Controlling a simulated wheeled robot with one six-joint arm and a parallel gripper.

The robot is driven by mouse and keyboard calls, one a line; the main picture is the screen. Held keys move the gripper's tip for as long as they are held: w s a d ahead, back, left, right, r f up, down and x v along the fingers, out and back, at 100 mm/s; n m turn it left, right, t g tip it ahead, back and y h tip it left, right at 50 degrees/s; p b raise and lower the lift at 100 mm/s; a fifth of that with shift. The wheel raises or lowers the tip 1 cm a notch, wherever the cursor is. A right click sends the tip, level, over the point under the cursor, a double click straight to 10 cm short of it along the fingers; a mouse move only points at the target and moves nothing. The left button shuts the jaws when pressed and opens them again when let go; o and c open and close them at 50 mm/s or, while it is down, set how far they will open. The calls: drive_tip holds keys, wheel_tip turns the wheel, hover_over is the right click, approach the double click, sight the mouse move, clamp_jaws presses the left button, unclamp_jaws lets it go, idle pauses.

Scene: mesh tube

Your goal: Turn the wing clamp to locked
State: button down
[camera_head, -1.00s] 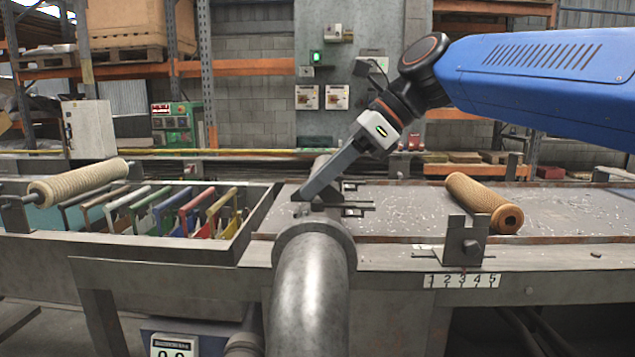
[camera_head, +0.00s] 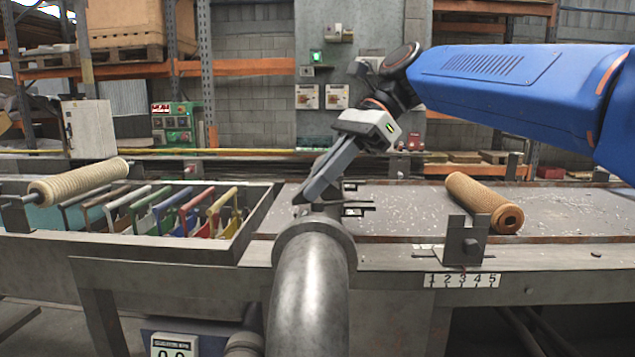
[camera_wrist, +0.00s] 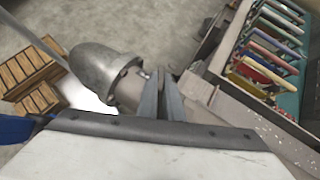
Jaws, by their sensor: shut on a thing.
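The grey metal pipe (camera_head: 308,290) rises at the front of the bench and ends in a flange (camera_head: 318,232). My gripper (camera_head: 305,200) points down and left, its fingertips just above and behind the flange. It is shut on a small part there, probably the wing clamp, which the fingers mostly hide. In the wrist view my fingers (camera_wrist: 162,100) are close together beside the pipe's flanged end (camera_wrist: 128,88). The clamp's position cannot be read.
A crate of coloured frames (camera_head: 150,215) stands left, with a ribbed roll (camera_head: 80,182) above it. A tan mesh tube (camera_head: 484,202) lies on the bench at right, behind an upright bracket (camera_head: 465,242). A numbered scale (camera_head: 462,281) is on the front edge.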

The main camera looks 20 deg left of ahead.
drive_tip(key=shift+n+g+h, duration=1)
drive_tip(key=shift+n, duration=0.8)
drive_tip(key=c, duration=1.9)
unclamp_jaws()
drive_tip(key=shift+r, duration=0.1)
